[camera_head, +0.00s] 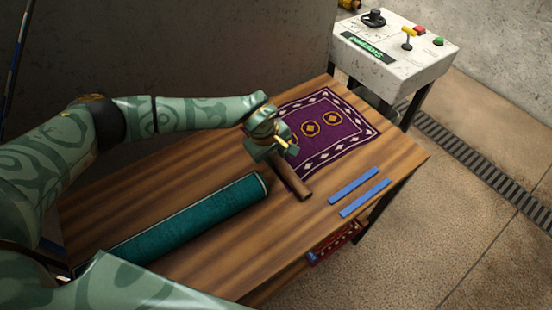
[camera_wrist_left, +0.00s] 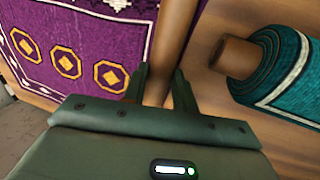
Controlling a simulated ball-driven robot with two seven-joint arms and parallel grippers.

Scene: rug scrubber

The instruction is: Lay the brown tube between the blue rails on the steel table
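The brown tube (camera_head: 292,180) points down and right from my left gripper (camera_head: 279,147), between the purple rug and the teal roll. In the left wrist view the tube (camera_wrist_left: 170,45) runs between the fingers of my left gripper (camera_wrist_left: 162,88), which sit close against both its sides. I cannot tell whether the tube touches the table. Two parallel blue rails (camera_head: 353,185) (camera_head: 364,198) lie to its right, with bare wood between them. The table (camera_head: 408,160) has a wood-grain top, not a steel-looking one. My right gripper is out of view.
The purple rug (camera_head: 346,144) lies flat at the back, also in the left wrist view (camera_wrist_left: 88,45). A rolled teal rug (camera_head: 190,222) with a brown core lies in front. A pale control box (camera_head: 372,50) stands behind. A red patterned thing (camera_head: 335,243) shows below the table's front edge.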

